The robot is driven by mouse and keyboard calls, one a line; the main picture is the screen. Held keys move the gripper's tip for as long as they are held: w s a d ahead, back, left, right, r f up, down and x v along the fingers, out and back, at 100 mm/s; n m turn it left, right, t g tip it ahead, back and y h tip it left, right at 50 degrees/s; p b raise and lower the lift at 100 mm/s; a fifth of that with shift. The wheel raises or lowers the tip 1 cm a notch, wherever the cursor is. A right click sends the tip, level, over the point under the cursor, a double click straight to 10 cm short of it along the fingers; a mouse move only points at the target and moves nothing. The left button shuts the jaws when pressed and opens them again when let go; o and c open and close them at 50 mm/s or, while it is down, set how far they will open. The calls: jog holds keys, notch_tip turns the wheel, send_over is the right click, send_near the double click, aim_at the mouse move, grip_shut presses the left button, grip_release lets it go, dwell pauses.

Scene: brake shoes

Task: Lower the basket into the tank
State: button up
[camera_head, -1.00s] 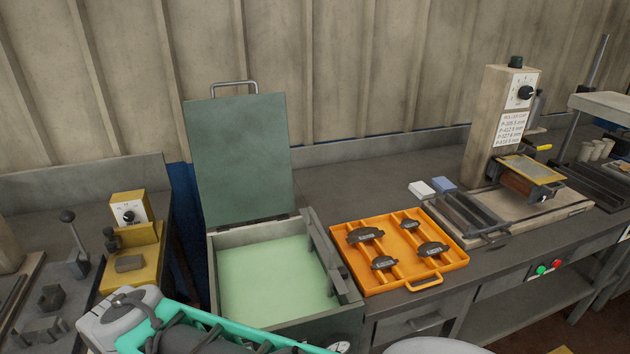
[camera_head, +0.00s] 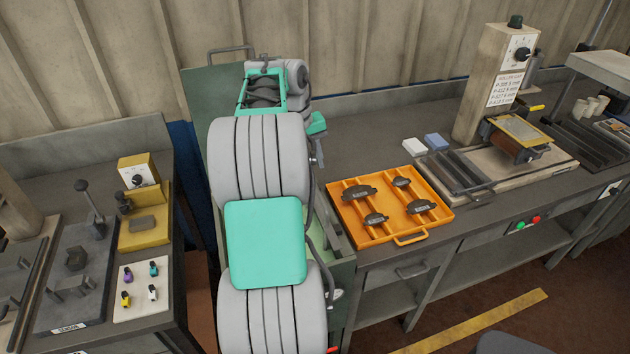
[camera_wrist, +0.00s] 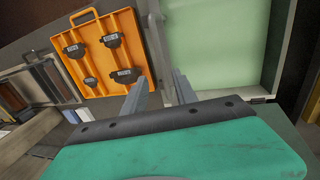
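The tank (camera_head: 346,255) is a grey-green box at the counter's left part, its lid (camera_head: 222,88) standing open. My arm covers most of it in the head view. The wrist view shows its pale green surface (camera_wrist: 220,45) at the right. I cannot make out a basket. A grey bar (camera_wrist: 154,35) runs along the tank's side facing the orange tray. My gripper (camera_wrist: 158,82) is over this side, its two grey fingers apart with the bar showing between or just beyond them; contact cannot be told. In the head view my gripper (camera_head: 315,152) is small and partly hidden.
An orange tray (camera_head: 425,228) with several dark brake shoes stands just right of the tank. A press with a dial (camera_head: 492,85) is farther right. A yellow device (camera_head: 147,230) and small coloured pieces (camera_head: 140,285) are on the left bench. A wall is behind.

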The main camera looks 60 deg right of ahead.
aim_at(315, 187)
jog(key=f, duration=0.7)
jog(key=shift+s+d, duration=0.35)
jog(key=shift+s, duration=0.05)
jog(key=shift+c, duration=0.4)
grip_shut()
dwell(0.4)
